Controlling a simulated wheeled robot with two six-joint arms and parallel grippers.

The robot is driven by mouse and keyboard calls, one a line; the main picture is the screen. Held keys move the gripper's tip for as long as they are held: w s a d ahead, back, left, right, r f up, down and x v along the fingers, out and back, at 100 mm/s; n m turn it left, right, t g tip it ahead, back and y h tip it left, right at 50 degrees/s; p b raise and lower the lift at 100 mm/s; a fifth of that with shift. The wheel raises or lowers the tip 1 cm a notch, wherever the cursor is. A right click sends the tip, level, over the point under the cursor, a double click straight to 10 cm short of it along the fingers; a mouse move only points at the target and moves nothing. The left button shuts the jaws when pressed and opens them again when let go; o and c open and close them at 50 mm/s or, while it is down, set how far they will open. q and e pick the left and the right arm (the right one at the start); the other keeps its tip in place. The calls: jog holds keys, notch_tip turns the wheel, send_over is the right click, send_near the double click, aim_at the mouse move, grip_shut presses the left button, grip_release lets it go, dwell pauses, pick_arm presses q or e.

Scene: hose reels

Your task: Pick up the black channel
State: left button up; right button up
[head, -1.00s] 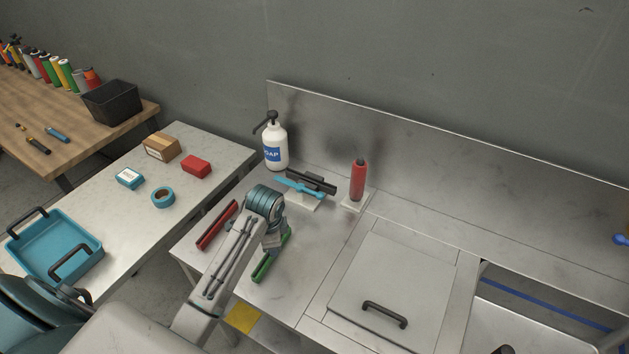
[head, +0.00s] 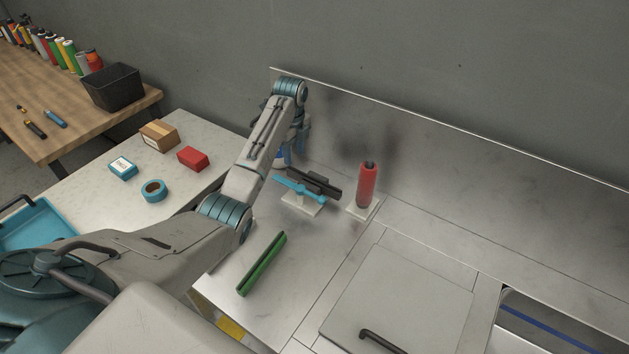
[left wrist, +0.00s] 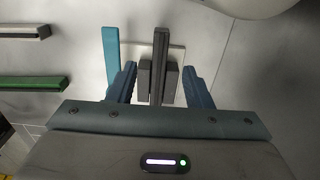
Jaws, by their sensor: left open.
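The black channel (head: 322,183) is a dark bar at the back of the steel counter, beside a blue bar (head: 296,187) on a small white base (head: 303,203). In the left wrist view the black channel (left wrist: 160,62) runs upright in the picture, with shorter grey pieces along both sides. My left gripper (left wrist: 160,78) is open. Its two blue fingers appear on either side of the channel, apart from it; the depth gap cannot be told. In the head view my left gripper (head: 301,138) hangs above and behind the channel, partly hidden by my arm. My right gripper is not in view.
A red bottle (head: 366,186) stands just right of the channel. A green channel (head: 262,263) lies nearer on the counter. A lidded panel (head: 400,295) is at the right. The steel backsplash (head: 450,165) rises behind.

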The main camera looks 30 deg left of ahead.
aim_at(295, 171)
pick_arm(q)
jog(key=shift+f, duration=0.9)
notch_tip(295, 171, down, 5)
jog(key=shift+f+p, duration=0.1)
jog(key=shift+p, duration=0.75)
jog(key=shift+f, duration=0.35)
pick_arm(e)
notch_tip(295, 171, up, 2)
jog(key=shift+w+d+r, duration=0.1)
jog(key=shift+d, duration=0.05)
pick_arm(q)
jog(key=shift+c, duration=0.4)
jog(key=c, duration=0.9)
